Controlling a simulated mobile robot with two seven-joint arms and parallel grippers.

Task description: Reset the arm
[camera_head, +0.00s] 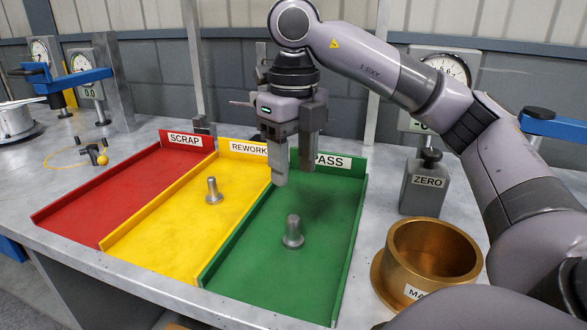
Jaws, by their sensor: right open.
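My right gripper (294,172) hangs pointing down above the far part of the green PASS tray (337,240). Its two fingers are apart and nothing is between them. A grey metal peg (293,232) with a wide foot stands upright in the green tray, below and in front of the fingers, apart from them. A similar peg (213,191) stands upright in the yellow REWORK tray (128,237). The red SCRAP tray (110,202) at the left is empty. My right arm comes in from the right over the bench. My left gripper is not in view.
A brass cup (433,249) with a partly hidden label stands right of the green tray, close to my arm. A grey ZERO block (428,187) stands behind it. Dial gauges stand at the back. A small dark fitting (93,153) and yellow ball (103,160) lie left.

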